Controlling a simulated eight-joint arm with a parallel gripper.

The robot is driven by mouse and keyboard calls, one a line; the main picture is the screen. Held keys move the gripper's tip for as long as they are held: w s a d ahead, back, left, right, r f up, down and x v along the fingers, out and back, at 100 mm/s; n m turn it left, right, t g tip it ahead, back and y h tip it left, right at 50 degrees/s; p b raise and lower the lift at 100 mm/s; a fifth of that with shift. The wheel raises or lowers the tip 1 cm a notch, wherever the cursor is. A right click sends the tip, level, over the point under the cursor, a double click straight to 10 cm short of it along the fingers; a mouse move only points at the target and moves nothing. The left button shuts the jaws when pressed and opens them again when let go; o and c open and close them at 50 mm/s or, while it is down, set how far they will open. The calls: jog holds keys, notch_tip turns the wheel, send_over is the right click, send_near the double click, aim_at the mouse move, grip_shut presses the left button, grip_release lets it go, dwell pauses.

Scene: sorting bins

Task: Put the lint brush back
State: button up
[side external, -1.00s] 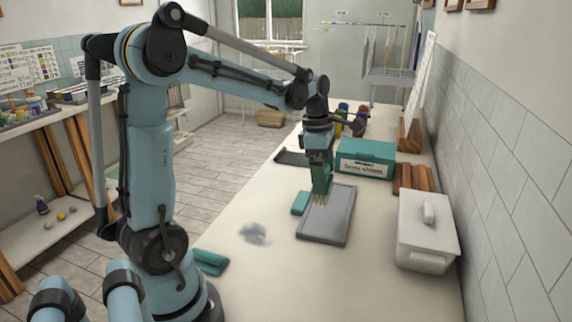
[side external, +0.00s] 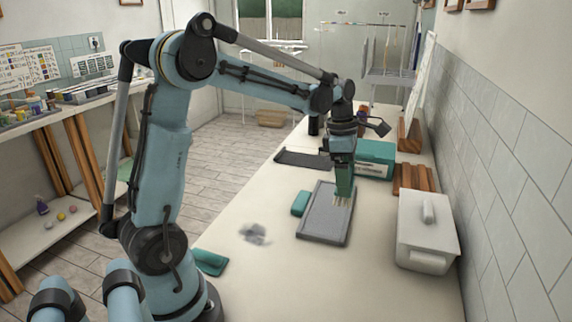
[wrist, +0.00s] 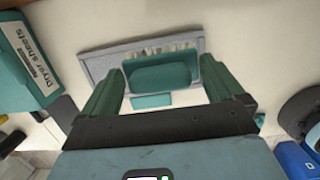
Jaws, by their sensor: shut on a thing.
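My gripper (side external: 344,168) is shut on the lint brush, a teal block with pale bristles (side external: 342,201) pointing down. In the wrist view the brush's teal body (wrist: 160,76) sits between the two teal fingers. The brush is over the right part of a grey rimmed tray (side external: 311,231); I cannot tell whether the bristles touch it. A small teal block (side external: 300,203) lies on the table against or just beside the tray's left edge. A grey lint-like clump (side external: 254,233) lies on the table, left of the tray.
A teal dryer sheets box (side external: 376,158) stands behind the tray. A white lidded bin (side external: 427,230) and brown wooden pieces (side external: 413,180) are on the right by the wall. A dark flat tray (side external: 302,158) lies at back left. Another teal piece (side external: 209,262) lies near my base.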

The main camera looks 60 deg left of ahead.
jog(key=shift+w+d+f, duration=0.65)
jog(key=shift+w+f, duration=0.35)
jog(key=shift+f, duration=0.3)
jog(key=shift+w+d+f, duration=0.7)
jog(key=shift+w+f, duration=0.3)
jog(key=shift+f, duration=0.25)
jog(key=shift+w+d+f, duration=0.65)
jog(key=shift+w+f, duration=0.35)
jog(key=shift+f, duration=0.3)
jog(key=shift+f, duration=0.6)
jog(key=o, duration=0.7)
